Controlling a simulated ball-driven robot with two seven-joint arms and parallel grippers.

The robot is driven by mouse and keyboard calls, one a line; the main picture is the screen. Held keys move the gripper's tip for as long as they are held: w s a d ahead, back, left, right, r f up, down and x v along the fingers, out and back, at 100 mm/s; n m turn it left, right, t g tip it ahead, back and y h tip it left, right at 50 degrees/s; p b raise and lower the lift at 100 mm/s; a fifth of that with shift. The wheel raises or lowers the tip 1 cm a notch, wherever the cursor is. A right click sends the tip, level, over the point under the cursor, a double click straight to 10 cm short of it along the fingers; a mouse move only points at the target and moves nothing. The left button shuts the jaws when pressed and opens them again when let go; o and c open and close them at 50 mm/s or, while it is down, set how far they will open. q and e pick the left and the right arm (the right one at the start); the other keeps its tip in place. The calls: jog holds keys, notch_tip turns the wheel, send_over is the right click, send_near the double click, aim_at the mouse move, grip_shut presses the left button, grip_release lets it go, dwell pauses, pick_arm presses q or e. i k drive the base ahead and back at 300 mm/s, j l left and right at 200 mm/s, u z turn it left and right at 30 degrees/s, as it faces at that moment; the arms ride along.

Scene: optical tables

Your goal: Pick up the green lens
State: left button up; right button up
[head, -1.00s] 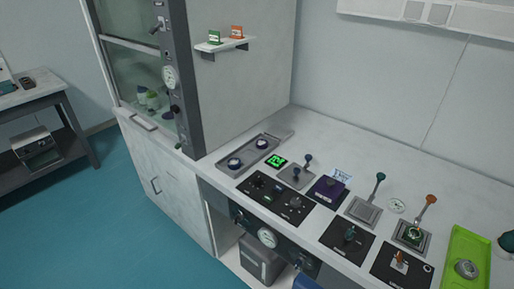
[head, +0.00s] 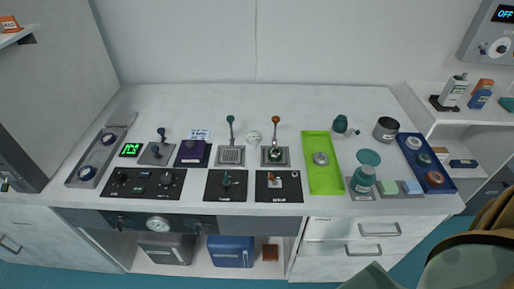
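A blue tray (head: 446,188) lies at the right end of the white bench and holds several round pieces. The middle one is a dark green round piece (head: 424,159), which looks like the green lens, though it is too small to be sure. A pale round piece (head: 413,143) lies behind it and an orange-brown one (head: 434,178) in front. Neither of my grippers is in view.
Left of the blue tray stand a teal jar (head: 363,180), a teal disc (head: 369,157) and a grey metal cup (head: 385,129). A lime green tray (head: 322,179) lies mid-right. Control panels and levers fill the bench's left and middle. The back strip is clear.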

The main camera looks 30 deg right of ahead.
aim_at(275, 153)
jog(key=l+z, duration=0.1)
jog(key=z, duration=0.6)
